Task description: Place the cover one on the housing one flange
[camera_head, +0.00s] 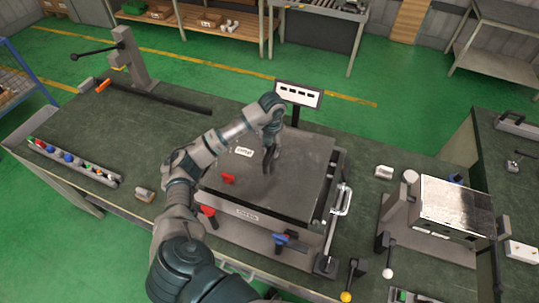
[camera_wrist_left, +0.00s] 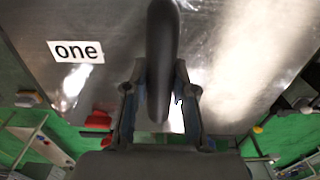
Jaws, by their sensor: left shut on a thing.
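Cover one (camera_head: 305,160) is a flat dark metal plate with a white label, which reads "one" in the left wrist view (camera_wrist_left: 75,50). It lies level over housing one (camera_head: 262,228), a grey box with its own white label on the front. I cannot tell whether the cover touches the flange, as the cover hides most of it. My left gripper (camera_head: 268,168) is above the plate's middle, shut on the cover's dark curved handle (camera_wrist_left: 160,60). In the left wrist view the two fingers (camera_wrist_left: 157,95) stand either side of the handle. My right gripper is not in view.
A small display (camera_head: 298,95) stands behind. A shiny metal box (camera_head: 455,208) is at right, a parts tray (camera_head: 72,160) at left.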

